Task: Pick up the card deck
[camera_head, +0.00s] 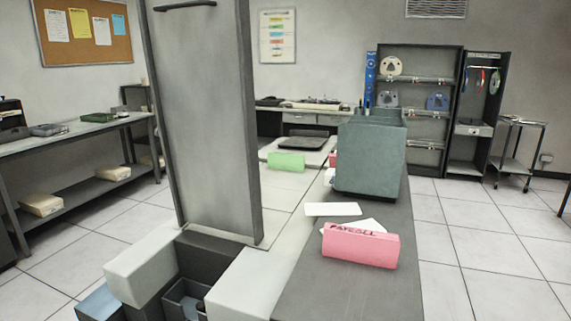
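A pink card deck (360,246) with dark handwriting, apparently "PAYROLL", along its top edge lies on the dark grey tabletop (335,295) near the front. Loose white cards (333,209) lie flat behind it, and one is partly covered by the deck. A green deck (286,162) lies farther back on a light surface. A small pink-red piece (333,159) shows beside the grey-green box, mostly hidden.
A grey-green box (368,160) stands on the table behind the deck. A tall grey panel (205,120) rises at left centre, above pale and dark box shapes at lower left. Open tiled floor (480,240) lies right of the table. Shelves (425,155) stand behind.

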